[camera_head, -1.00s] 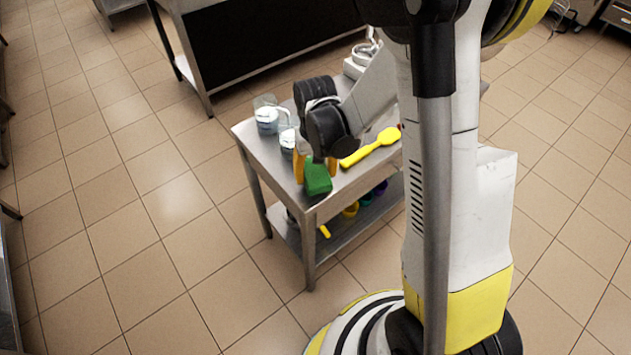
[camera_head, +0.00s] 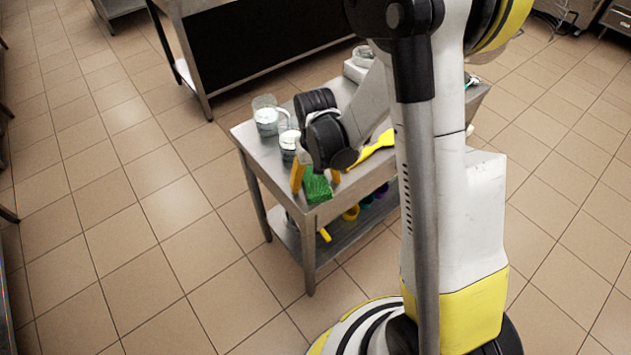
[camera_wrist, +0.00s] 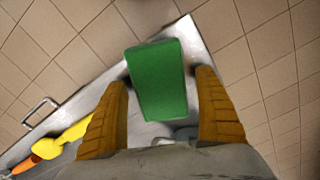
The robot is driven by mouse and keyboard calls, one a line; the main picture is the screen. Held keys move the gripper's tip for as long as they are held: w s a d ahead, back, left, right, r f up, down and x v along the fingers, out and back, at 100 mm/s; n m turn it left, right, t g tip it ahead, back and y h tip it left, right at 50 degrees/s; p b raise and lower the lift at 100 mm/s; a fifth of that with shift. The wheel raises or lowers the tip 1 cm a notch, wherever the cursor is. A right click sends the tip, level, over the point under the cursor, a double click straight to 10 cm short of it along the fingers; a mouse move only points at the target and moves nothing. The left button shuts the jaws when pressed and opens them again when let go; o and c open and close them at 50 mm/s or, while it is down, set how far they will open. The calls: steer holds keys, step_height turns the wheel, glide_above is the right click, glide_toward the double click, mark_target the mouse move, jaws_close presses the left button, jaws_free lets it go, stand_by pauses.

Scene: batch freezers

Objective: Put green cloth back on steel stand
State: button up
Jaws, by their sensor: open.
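The green cloth (camera_head: 317,187) is a small rectangular piece lying at the near corner of the steel stand (camera_head: 268,153). In the wrist view the cloth (camera_wrist: 158,80) lies on the bare steel top (camera_wrist: 195,55), between and ahead of my two yellow fingers. My gripper (camera_head: 316,179) is open, just over the cloth, with one finger on each side. In the wrist view there are gaps between the cloth and both fingertips of my gripper (camera_wrist: 163,78). Whether the fingertips touch the stand top is hard to tell.
Two clear containers (camera_head: 267,117) stand on the stand's left edge. A yellow utensil (camera_head: 374,150) lies to the right of my gripper. A white device (camera_head: 358,66) sits at the back. The lower shelf (camera_head: 345,232) holds several coloured items.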

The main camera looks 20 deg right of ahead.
step_height(320, 180, up, 12)
steer(key=p, duration=0.5)
step_height(320, 180, up, 10)
steer(key=t, duration=0.3)
glide_above(316, 180)
steer(key=s, duration=0.5)
steer(key=s+r+t, duration=0.4)
steer(key=s+r, duration=0.2)
steer(key=s, duration=0.1)
steer(key=shift+s+n, duration=0.3)
steer(key=shift+n, duration=0.1)
steer(key=shift+f, duration=0.1)
